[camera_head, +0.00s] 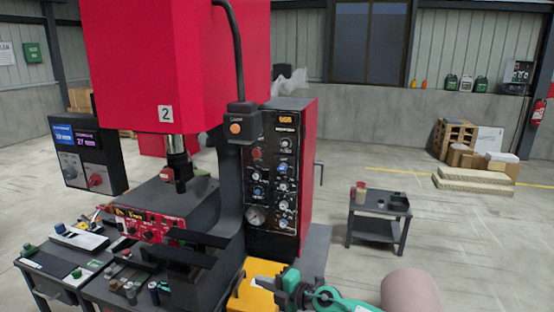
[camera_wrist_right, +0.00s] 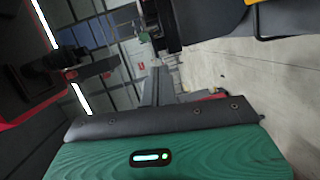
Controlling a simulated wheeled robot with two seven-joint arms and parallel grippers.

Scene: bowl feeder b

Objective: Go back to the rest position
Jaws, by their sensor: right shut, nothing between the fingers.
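My right gripper (camera_head: 280,284) is at the bottom middle of the head view, at the end of a green and dark arm that comes in from the lower right. It is shut and empty. It is in front of the machine's control cabinet and beside a yellow-orange part (camera_head: 255,287) low on the machine; whether it touches that part cannot be told. In the right wrist view the green gripper body fills the bottom, and the dark fingers (camera_wrist_right: 157,85) reach up the middle with nothing held. My left gripper is not in view.
A large red press (camera_head: 180,60) stands at left, with a black control panel (camera_head: 278,175) on its cabinet. Small dark tables (camera_head: 45,268) with parts stand at lower left. A small dark cart (camera_head: 378,233) stands right of the machine. Open floor (camera_head: 470,240) lies to the right.

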